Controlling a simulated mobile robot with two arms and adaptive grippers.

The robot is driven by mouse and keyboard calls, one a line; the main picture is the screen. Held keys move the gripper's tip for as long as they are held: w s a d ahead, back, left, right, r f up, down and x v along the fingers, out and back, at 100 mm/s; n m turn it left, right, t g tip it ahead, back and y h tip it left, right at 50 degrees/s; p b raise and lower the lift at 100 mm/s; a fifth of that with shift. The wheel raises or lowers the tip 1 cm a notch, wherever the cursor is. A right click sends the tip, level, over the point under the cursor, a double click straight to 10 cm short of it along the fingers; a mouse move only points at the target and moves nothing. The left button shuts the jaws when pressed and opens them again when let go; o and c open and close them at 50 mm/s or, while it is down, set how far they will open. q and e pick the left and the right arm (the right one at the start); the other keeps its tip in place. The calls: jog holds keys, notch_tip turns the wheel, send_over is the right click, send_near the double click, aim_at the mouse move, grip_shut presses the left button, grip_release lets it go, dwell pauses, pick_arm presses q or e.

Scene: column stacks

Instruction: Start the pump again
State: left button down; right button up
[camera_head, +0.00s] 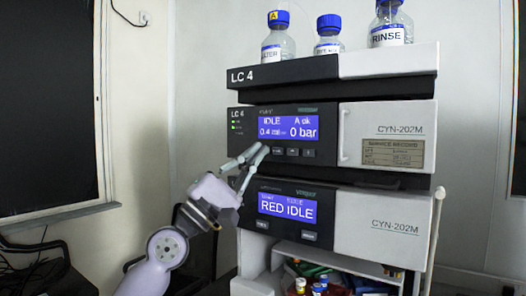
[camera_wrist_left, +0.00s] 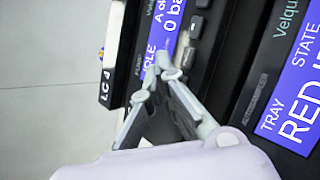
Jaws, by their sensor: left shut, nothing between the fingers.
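The pump module (camera_head: 330,108) is the upper unit of the stack labelled LC 4. Its blue screen (camera_head: 289,127) reads IDLE and 0 bar; the screen also shows in part in the wrist view (camera_wrist_left: 166,28). A row of small dark buttons (camera_head: 292,152) sits below the screen, and some show in the wrist view (camera_wrist_left: 195,27). My left gripper (camera_head: 260,152) is shut and empty, its fingertips in front of the panel at the left end of the button row. In the wrist view the fingertips (camera_wrist_left: 160,72) overlap the panel; I cannot tell whether they touch. My right gripper is out of view.
Below is a unit with a screen (camera_head: 287,206) reading RED IDLE and its own buttons (camera_head: 310,236). Bottles, one a RINSE bottle (camera_head: 390,27), stand on top. An open bay (camera_head: 300,255) with small coloured vials is at the bottom. A dark panel (camera_head: 48,110) hangs left.

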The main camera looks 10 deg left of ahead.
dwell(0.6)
pick_arm(q)
jog(key=shift+w+d+b, duration=0.2)
jog(key=shift+w+b, duration=0.2)
jog(key=shift+w, duration=0.05)
jog(key=shift+w+d+b, duration=0.1)
jog(key=shift+w+b, duration=0.25)
jog(key=shift+b, duration=0.2)
dwell(0.4)
dwell(0.3)
jog(key=shift+s+a+p, duration=0.3)
jog(key=shift+s+p, duration=0.5)
jog(key=shift+p, duration=0.1)
